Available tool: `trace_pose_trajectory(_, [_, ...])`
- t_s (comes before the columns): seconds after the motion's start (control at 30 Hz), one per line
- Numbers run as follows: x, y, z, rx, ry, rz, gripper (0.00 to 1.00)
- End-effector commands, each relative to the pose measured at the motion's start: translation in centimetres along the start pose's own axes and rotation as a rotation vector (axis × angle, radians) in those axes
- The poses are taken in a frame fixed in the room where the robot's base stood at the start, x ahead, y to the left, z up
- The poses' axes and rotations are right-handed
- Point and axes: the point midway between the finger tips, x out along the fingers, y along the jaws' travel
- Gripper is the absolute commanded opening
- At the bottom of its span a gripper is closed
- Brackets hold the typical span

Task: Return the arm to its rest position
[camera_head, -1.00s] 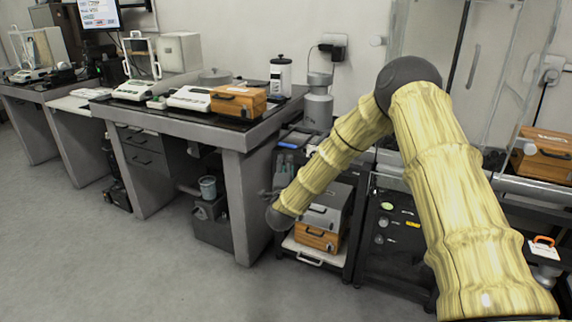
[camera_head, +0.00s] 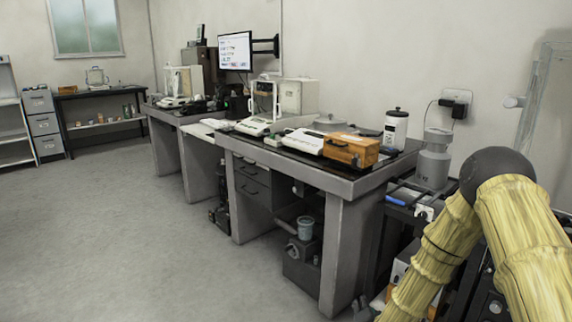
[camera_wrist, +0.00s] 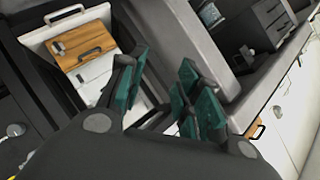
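My gripper (camera_wrist: 160,92) shows in the wrist view, with teal pads on its two dark fingers. The fingers are apart and nothing is held between them. It hangs over the low stand, clear of the tables' tops as far as I can see. In the head view my bent, wood-patterned arm is at the lower right, and the gripper itself is out of the frame.
A heavy weighing table (camera_head: 335,183) stands left of my arm, bearing a wooden box (camera_head: 350,149), balances and a white-bodied bottle (camera_head: 396,130). Open floor (camera_head: 120,240) spreads at left.

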Motion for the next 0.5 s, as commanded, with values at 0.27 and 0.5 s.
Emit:
trace_pose_trajectory(0.27, [-8.2, 10.9, 9.1, -0.309, -0.308, 0.194, 0.34])
trace_pose_trajectory(0.5, [-17.9, 19.5, 14.0, -0.562, -0.596, 0.333, 0.34])
